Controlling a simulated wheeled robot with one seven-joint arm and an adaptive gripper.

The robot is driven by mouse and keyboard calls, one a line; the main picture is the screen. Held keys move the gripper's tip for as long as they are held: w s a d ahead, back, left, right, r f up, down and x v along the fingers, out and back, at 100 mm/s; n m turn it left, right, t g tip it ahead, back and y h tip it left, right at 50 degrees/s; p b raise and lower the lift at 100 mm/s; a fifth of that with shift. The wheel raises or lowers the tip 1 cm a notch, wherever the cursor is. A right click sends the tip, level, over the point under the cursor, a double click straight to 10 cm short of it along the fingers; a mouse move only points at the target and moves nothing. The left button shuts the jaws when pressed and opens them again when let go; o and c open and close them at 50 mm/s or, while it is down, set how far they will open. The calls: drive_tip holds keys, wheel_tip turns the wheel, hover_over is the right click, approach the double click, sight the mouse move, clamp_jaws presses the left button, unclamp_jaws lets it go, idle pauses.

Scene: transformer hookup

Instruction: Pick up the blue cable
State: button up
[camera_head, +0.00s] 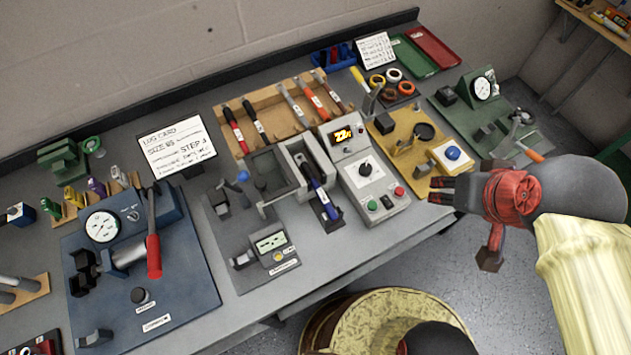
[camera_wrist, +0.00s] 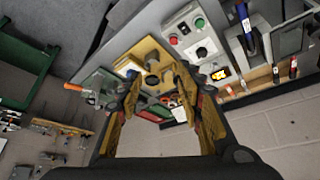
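The blue cable (camera_head: 318,192) appears as a dark blue rod with a white label. It leans in a grey slotted holder (camera_head: 298,160) left of the control box with the lit display. It also shows near the top of the wrist view (camera_wrist: 243,16). My gripper (camera_head: 462,222) is at the right, off the bench's front edge and well apart from the cable. In the wrist view its two fingers (camera_wrist: 159,84) stand apart with nothing held between them.
The control box (camera_head: 365,180) with red and green buttons stands just right of the cable. A yellow station (camera_head: 405,150) lies between it and my gripper. A blue press station (camera_head: 150,270) is at the left.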

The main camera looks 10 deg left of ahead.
drive_tip(key=w+a+f+n+g+p, duration=0.1)
drive_tip(key=a+f+n+g+p, duration=0.2)
drive_tip(key=a, duration=0.4)
drive_tip(key=w+a+f+n+g+p, duration=0.1)
drive_tip(key=w+a+f+n+g, duration=0.1)
drive_tip(key=a+f, duration=0.4)
drive_tip(key=n+g, duration=0.1)
drive_tip(key=n, duration=0.1)
hover_over(323, 196)
drive_tip(key=s+d, duration=0.2)
drive_tip(key=s, duration=0.1)
wheel_tip(323, 196, down, 6)
drive_tip(key=shift+s+r+p, duration=0.1)
drive_tip(key=shift+r+p, duration=0.15)
drive_tip(key=shift+p, duration=0.2)
drive_tip(key=w+a, duration=0.1)
drive_tip(key=w+a+f, duration=0.1)
drive_tip(key=w, duration=0.1)
drive_tip(key=shift+w+a, duration=0.1)
drive_tip(key=shift+a, duration=0.15)
drive_tip(key=f+b, duration=0.1)
drive_tip(key=f, duration=0.6)
drive_tip(key=shift+d+f+b, duration=0.2)
drive_tip(key=shift+f+b, duration=0.05)
drive_tip(key=shift+b, duration=0.1)
drive_tip(key=c, duration=0.4)
clamp_jaws()
